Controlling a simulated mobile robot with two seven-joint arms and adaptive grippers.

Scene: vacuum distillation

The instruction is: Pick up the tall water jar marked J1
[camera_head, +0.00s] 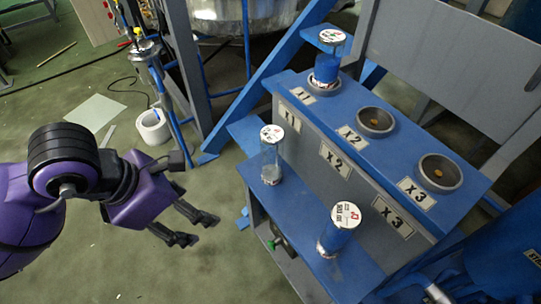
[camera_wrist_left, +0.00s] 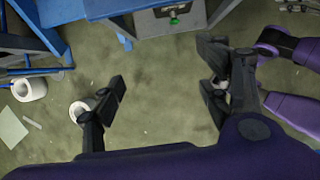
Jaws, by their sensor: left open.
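Three tall jars with white round caps show in the head view, their cap marks too small to read for sure. A clear jar with a little colourless content (camera_head: 271,164) stands upright on the lower blue shelf, at its left. A blue-filled jar (camera_head: 336,236) stands on the same shelf, further right. Another blue-filled jar (camera_head: 327,68) stands in the X1 holder on the upper step. My left gripper (camera_head: 204,229) is open and empty over the floor, left of the shelf and apart from all jars; its spread fingers also show in the left wrist view (camera_wrist_left: 163,88).
The blue rack (camera_head: 354,141) has empty round holders X2 (camera_head: 376,121) and X3 (camera_head: 440,173). A slanted blue beam (camera_head: 262,85) runs behind it. A white roll (camera_head: 153,127) lies on the floor, which is otherwise open around my left gripper.

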